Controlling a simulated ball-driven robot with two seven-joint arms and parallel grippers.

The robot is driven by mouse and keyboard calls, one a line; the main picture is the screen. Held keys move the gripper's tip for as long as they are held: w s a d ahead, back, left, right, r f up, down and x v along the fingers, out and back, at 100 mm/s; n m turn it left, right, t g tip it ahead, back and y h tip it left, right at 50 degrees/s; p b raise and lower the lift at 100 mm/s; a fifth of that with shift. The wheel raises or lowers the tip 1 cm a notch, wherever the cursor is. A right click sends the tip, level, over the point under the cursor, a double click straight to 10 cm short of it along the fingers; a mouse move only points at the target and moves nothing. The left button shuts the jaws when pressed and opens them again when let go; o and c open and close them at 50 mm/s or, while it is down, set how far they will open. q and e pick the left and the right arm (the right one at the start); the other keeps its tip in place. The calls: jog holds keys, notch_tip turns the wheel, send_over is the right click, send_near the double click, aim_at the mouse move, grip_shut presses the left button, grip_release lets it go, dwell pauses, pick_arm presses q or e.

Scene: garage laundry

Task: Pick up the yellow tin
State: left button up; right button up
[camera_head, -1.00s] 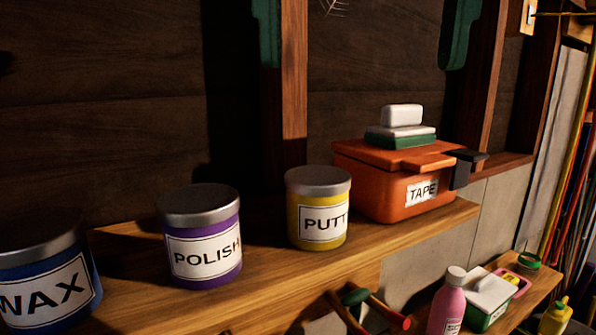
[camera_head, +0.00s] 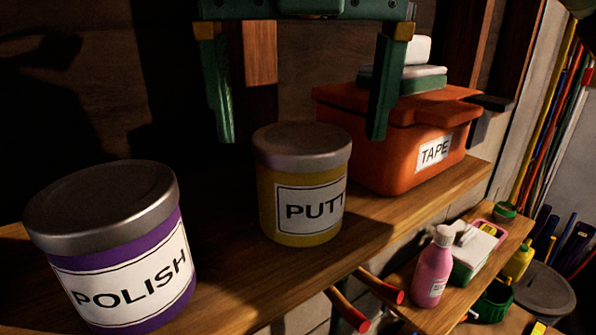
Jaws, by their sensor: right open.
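The yellow tin (camera_head: 267,208) has a grey metal lid and a white label reading "PUTT". It stands upright on the wooden shelf, between the purple tin and the orange box. My right gripper (camera_head: 300,138) is open, with its two green fingers pointing down. In the picture one finger is left of the tin's lid and the other is right of it, in front of the orange box. The fingers do not visibly touch the tin, and how far they are from it in depth is unclear. My left gripper is not in view.
A purple "POLISH" tin (camera_head: 122,270) stands to the left on the shelf (camera_head: 232,285). An orange "TAPE" box (camera_head: 400,155) with a green and white block (camera_head: 415,80) on top stands close on the right. A lower shelf holds a pink bottle (camera_head: 434,268).

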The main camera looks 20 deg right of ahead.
aim_at(301, 135)
jog(key=shift+s+a+f+p, duration=0.1)
jog(key=shift+s+f+p, duration=0.1)
jog(key=shift+f, duration=0.3)
jog(key=shift+s+a+f+p, duration=0.1)
jog(key=shift+s+f, duration=0.1)
jog(key=shift+f, duration=0.25)
notch_tip(301, 135, down, 2)
jog(key=shift+d+f, duration=0.1)
jog(key=shift+f, duration=0.1)
jog(key=shift+w+f, duration=0.2)
jog(key=shift+f, duration=0.05)
jog(key=shift+w+f, duration=0.1)
jog(key=shift+w, duration=0.05)
jog(key=c, duration=0.3)
jog(key=shift+s, duration=0.2)
jog(key=c, duration=0.9)
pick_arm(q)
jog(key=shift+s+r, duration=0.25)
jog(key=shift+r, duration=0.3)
pick_arm(e)
jog(key=shift+w, duration=0.15)
